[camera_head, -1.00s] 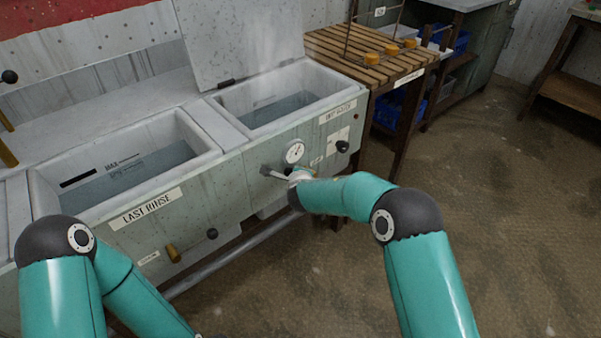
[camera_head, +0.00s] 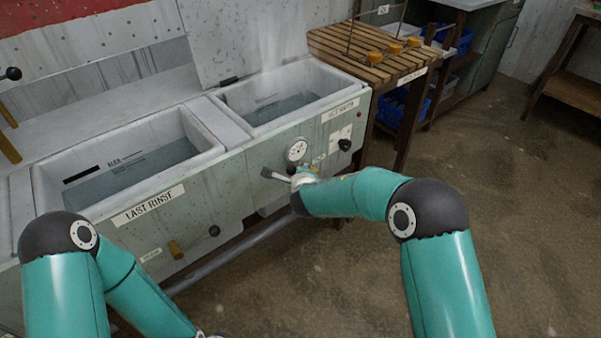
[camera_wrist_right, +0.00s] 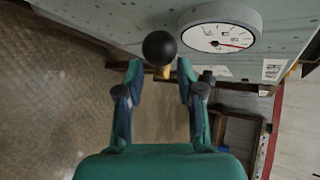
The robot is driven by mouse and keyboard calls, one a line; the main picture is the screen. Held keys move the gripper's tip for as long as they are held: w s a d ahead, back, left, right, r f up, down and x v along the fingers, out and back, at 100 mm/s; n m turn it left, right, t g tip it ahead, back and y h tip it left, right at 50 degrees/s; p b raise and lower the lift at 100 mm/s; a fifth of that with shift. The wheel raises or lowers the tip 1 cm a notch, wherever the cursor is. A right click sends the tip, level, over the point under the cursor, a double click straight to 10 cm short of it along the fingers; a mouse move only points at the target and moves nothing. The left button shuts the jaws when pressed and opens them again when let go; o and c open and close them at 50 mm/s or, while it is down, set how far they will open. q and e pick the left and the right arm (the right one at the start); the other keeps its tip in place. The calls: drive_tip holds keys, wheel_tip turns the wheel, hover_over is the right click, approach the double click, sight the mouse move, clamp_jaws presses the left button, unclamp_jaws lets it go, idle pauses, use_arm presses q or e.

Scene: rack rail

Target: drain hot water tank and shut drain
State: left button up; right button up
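The hot water tank (camera_head: 318,128) is the right-hand tank, with its lid up, water (camera_head: 285,108) inside and steam above. A round dial gauge (camera_head: 297,150) is on its front and also shows in the right wrist view (camera_wrist_right: 219,37). My right gripper (camera_wrist_right: 160,75) is at the tank's front below the gauge. Its fingers are apart, on either side of a yellow handle with a black ball knob (camera_wrist_right: 160,47). I cannot tell whether they touch it. Only a sliver of my left gripper (camera_head: 207,335) shows at the bottom edge.
The last rinse tank (camera_head: 150,207) with water stands to the left, with a yellow handle (camera_head: 176,250) and black knob below. A black knob (camera_head: 344,144) is on the hot tank's right front. A slatted wooden table (camera_head: 370,55) adjoins it. The floor in front is clear.

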drive_tip(key=shift+v, duration=1.95)
drive_tip(key=shift+c, duration=0.3)
